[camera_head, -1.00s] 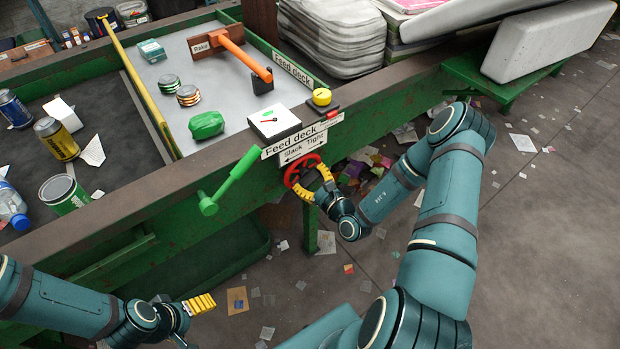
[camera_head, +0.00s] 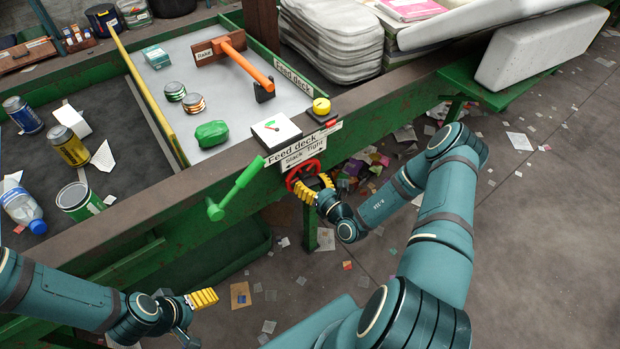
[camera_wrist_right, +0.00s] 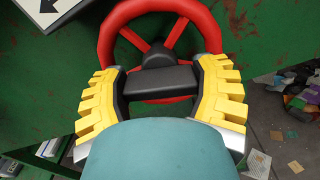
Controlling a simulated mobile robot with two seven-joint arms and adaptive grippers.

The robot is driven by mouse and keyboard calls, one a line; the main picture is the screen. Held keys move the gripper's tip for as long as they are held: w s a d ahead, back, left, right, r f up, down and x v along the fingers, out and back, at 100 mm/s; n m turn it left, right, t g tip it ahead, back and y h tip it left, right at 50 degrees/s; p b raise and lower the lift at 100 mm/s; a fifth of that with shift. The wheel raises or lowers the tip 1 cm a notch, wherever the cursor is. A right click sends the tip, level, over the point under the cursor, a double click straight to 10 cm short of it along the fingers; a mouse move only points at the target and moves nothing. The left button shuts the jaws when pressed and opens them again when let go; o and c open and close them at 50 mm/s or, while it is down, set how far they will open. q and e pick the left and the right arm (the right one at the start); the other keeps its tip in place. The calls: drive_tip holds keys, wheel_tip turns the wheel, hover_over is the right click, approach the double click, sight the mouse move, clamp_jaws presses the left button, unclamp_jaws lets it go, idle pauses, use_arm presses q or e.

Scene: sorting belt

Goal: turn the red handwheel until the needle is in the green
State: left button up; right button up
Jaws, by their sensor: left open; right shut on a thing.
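The red handwheel (camera_head: 303,170) is on the green side of the belt frame, under the "Slack Tight" sign (camera_head: 303,152). My right gripper (camera_head: 314,187) is at its lower right, shut on it. In the right wrist view the yellow fingers of the gripper (camera_wrist_right: 160,78) sit on either side of the lower part of the handwheel (camera_wrist_right: 106,36). The white gauge (camera_head: 283,137) stands on the ledge above; its small needle appears to point up-left, at or near the green mark, too small to be sure. My left gripper (camera_head: 203,298) is open and empty at the lower left, away from the wheel.
A green lever (camera_head: 237,188) sticks out left of the wheel. A yellow button (camera_head: 321,106) is right of the gauge. Paper scraps litter the floor.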

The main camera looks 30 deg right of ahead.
drive_tip(key=shift+m+p, duration=0.55)
drive_tip(key=shift+m, duration=0.65)
drive_tip(key=shift+s+f, duration=0.1)
drive_tip(key=o, duration=1.2)
drive_tip(key=s, duration=0.8)
drive_tip(key=s+d, duration=0.1)
drive_tip(key=s, duration=0.3)
